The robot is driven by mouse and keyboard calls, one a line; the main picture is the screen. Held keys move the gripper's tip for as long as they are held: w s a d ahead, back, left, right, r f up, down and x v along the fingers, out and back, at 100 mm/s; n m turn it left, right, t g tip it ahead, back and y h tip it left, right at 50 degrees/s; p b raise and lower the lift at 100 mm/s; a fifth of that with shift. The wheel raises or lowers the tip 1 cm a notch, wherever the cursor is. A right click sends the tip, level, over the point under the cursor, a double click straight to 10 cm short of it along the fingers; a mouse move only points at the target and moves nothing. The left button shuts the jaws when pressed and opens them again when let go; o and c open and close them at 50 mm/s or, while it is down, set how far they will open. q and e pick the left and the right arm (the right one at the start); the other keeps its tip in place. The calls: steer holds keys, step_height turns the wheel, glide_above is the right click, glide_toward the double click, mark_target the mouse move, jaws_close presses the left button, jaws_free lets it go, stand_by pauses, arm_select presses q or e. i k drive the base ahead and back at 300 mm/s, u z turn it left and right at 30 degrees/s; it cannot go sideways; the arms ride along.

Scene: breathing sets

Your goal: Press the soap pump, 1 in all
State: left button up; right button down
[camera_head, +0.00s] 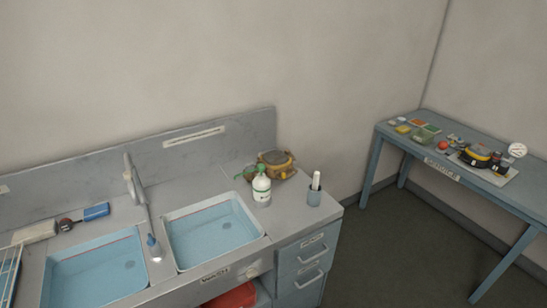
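The soap pump is a white bottle (261,189) with a green pump head (261,171) and a green label. It stands upright on the grey counter, behind the right corner of the right sink basin. Neither of my grippers shows in the head view, and nothing touches the bottle.
A yellow-brown case (277,164) sits just behind the bottle, and a cup with a white stick (315,190) stands to its right. Two basins (212,229) with a faucet (136,185) between lie left. A side table (451,158) holds gear; floor between is clear.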

mark_target(261, 166)
steer(key=u, duration=0.3)
steer(key=i, duration=0.75)
steer(key=u, duration=0.5)
